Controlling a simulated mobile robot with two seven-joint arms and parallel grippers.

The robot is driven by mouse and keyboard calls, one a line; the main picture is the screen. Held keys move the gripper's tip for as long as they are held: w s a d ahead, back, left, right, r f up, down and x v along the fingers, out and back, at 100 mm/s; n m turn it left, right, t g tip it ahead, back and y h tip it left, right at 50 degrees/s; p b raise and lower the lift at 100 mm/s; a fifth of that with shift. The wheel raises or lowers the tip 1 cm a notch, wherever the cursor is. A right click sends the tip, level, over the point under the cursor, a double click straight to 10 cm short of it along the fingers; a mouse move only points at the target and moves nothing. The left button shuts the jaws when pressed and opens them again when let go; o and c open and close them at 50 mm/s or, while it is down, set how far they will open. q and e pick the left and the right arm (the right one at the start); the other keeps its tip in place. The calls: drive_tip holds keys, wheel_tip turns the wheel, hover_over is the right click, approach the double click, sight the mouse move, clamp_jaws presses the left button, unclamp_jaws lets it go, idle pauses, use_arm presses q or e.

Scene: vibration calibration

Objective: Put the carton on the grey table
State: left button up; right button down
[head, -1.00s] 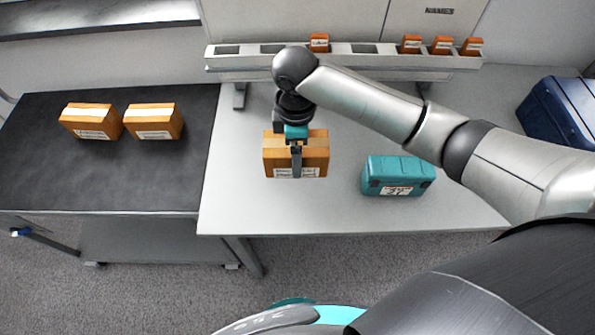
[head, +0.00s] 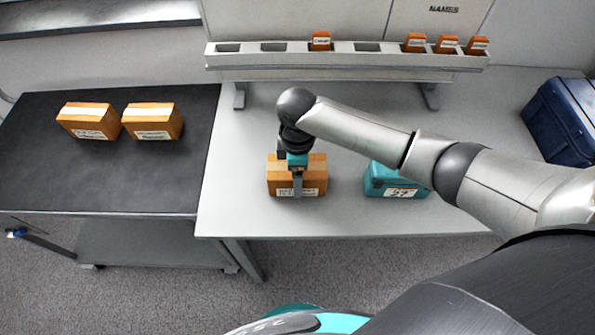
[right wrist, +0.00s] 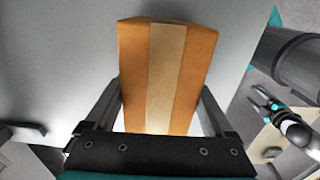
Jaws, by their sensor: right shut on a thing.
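My right gripper (head: 297,184) is shut on an orange-brown carton (head: 314,180) with a pale tape strip and a white label. It holds the carton from above, over the front part of the light grey table (head: 238,205). I cannot tell whether the carton's underside touches the table. In the right wrist view the carton (right wrist: 165,75) sits between the two fingers, its taped top facing the camera. My left gripper (right wrist: 264,102) shows small at the right of that view, its fingers apart and empty.
A teal case (head: 385,180) stands just right of the carton. A dark blue bin (head: 560,120) is at the far right. A rack (head: 340,60) with small orange boxes runs along the back. Two more cartons (head: 88,120) (head: 153,121) lie on the dark table (head: 100,180) at left.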

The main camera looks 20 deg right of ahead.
unclamp_jaws()
drive_tip(key=shift+f, duration=0.1)
wheel_tip(320, 180, up, 12)
drive_tip(key=p, duration=0.2)
drive_tip(key=shift+r+p, duration=0.2)
drive_tip(key=shift+p, duration=0.2)
